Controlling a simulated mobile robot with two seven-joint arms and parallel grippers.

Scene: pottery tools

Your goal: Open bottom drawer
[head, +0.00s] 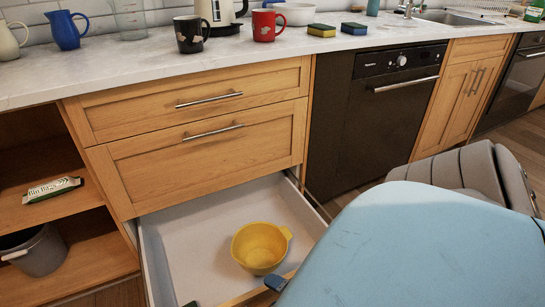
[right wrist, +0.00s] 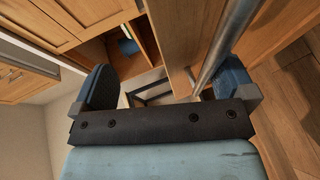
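The bottom drawer (head: 185,240) is pulled out from the wooden cabinet, showing its pale interior with a yellow cup (head: 261,247) in it. My right gripper (head: 276,283) is at the drawer's front edge; one blue fingertip shows there and my arm hides much of the rest. In the right wrist view my right gripper (right wrist: 165,84) has its two blue fingers wide apart. The drawer's wooden front panel (right wrist: 178,45) and metal bar handle (right wrist: 214,45) lie between them, the handle close to the right finger. My left gripper is not in view.
Two upper drawers (head: 200,150) are shut. A dark dishwasher (head: 372,115) is to the right. Open shelves on the left hold a small packet (head: 52,190) and a grey bin (head: 35,250). Mugs, including a red mug (head: 265,25), and sponges stand on the counter.

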